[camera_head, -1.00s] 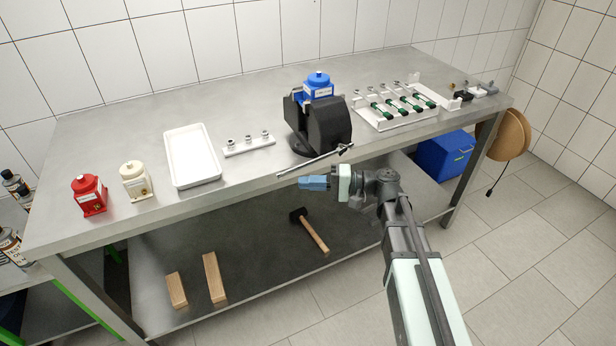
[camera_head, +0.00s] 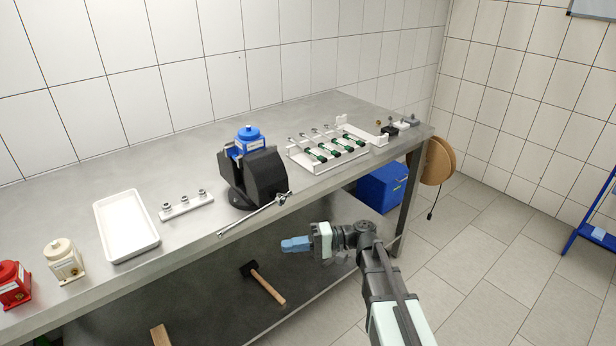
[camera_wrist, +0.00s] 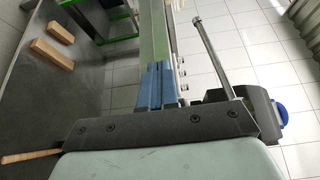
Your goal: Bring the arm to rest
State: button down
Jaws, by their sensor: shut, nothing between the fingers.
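My gripper (camera_head: 284,245) is in front of the metal table, below the level of its top and to the right of the vise. Its blue fingers point left in the head view and are closed together with nothing between them. In the wrist view the blue fingers (camera_wrist: 160,84) also lie side by side. The black vise (camera_head: 254,175) holds a blue pump (camera_head: 249,141) on the table, and its metal handle bar (camera_head: 250,216) sticks out past the front edge. My gripper appears apart from everything around it.
The table (camera_head: 90,200) carries a white tray (camera_head: 127,248), a small fitting rack (camera_head: 187,206), a rack with green-marked parts (camera_head: 330,150), and red (camera_head: 14,284) and cream (camera_head: 64,260) pumps. A hammer (camera_head: 264,285) lies on the lower shelf.

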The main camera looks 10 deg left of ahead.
jog(key=w+d+f+m+t+h, duration=0.1)
jog(key=d+f+m+t+h, duration=0.25)
jog(key=f+h, duration=0.65)
jog(key=s+d+f+h, duration=0.2)
jog(key=s+d+f, duration=0.3)
jog(key=f, duration=0.5)
jog(key=s+d+f+h, duration=0.2)
jog(key=d+f, duration=0.6)
jog(key=f, duration=0.1)
jog(key=s+d+f+g+h, duration=0.1)
jog(key=s+d+f, duration=0.3)
jog(key=s, duration=0.5)
jog(key=s+d+f+g+h, duration=0.1)
jog(key=s+d+f+g, duration=0.1)
jog(key=s+d+f, duration=0.2)
jog(key=s+d+f+g+h, duration=0.1)
jog(key=s+d+f, duration=0.3)
jog(key=s+f, duration=0.5)
jog(key=s+g, duration=0.1)
jog(key=s, duration=0.6)
jog(key=shift+s, duration=0.25)
jog(key=shift+n+g, duration=0.25)
